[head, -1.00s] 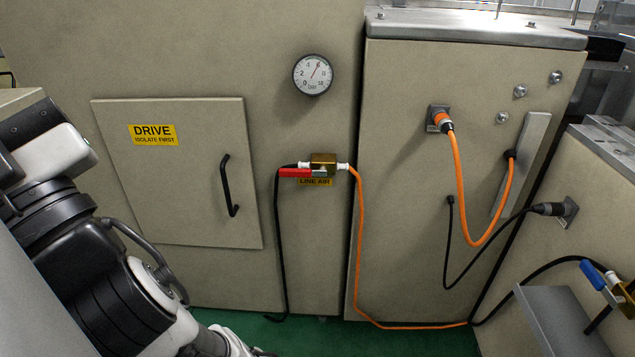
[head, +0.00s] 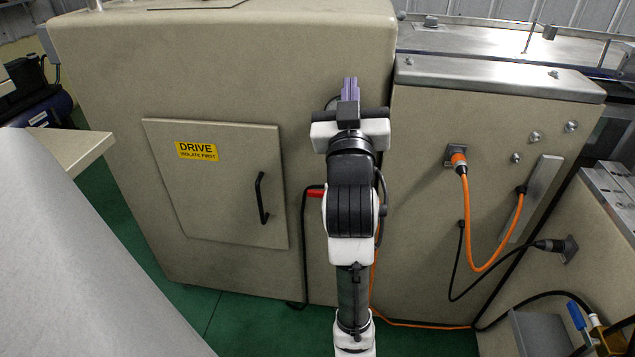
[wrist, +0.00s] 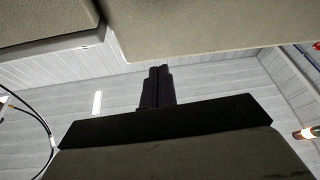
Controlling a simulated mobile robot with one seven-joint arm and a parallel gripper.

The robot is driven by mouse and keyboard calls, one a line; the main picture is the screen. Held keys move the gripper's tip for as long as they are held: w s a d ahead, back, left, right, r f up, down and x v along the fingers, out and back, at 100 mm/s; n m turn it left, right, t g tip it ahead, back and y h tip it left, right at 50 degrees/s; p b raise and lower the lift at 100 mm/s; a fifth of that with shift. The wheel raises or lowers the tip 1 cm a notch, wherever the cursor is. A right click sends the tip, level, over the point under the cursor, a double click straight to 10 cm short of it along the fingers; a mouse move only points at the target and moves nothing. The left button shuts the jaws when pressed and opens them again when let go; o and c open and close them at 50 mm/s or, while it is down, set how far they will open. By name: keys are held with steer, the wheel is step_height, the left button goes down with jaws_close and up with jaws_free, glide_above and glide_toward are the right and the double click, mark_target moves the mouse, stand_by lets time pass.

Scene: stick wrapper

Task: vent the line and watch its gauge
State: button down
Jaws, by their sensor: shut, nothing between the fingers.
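The line's red valve handle (head: 315,193) shows just left of my arm in the head view, lying roughly level. The valve body and the label under it are hidden behind my arm. The gauge is almost wholly covered by my gripper (head: 350,88); only a bit of dark rim shows at its left, and its needle cannot be read. My gripper is raised in front of the machine's cabinet, above the valve, with its fingers together and empty. In the wrist view the closed fingers (wrist: 157,87) point away, with no valve or gauge clearly visible.
The drive door (head: 220,205) with its black handle is left of my arm. An orange cable (head: 469,225) loops from the right cabinet (head: 420,200). A blue-handled valve (head: 577,315) sits at lower right. Black and orange lines hang beside my arm.

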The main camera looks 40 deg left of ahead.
steer(key=w+d+f+m+h+p, duration=0.1)
steer(key=w+d+f+h+p, duration=0.1)
steer(key=w+d+h, duration=0.2)
steer(key=w+d+f+m+h+p, duration=0.1)
steer(key=w+d+f+h+p, duration=0.1)
steer(key=d, duration=0.5)
steer(key=w+d+f+m+h+p, duration=0.2)
steer(key=w+d+f+h, duration=0.2)
steer(key=w, duration=0.4)
steer(key=shift+w+d+f+h, duration=0.15)
steer(key=shift+d+h, duration=0.75)
steer(key=shift+d, duration=0.45)
steer(key=d+f+n+g+h+p, duration=0.1)
steer(key=d+f+g+h+p, duration=0.15)
steer(key=d+f+h, duration=0.45)
steer(key=s+a+f+m+t+y, duration=0.1)
steer(key=s+a+f+m+y, duration=0.7)
steer(key=a+m, duration=0.5)
steer(key=s+a+f+m+t+y, duration=0.1)
steer(key=s+a+f+m+y, duration=0.7)
steer(key=m, duration=1.4)
steer(key=s+a+f, duration=0.5)
steer(key=s, duration=0.2)
steer(key=shift+f+m, duration=0.25)
steer(key=shift+m, duration=0.05)
steer(key=shift+s+a, duration=0.1)
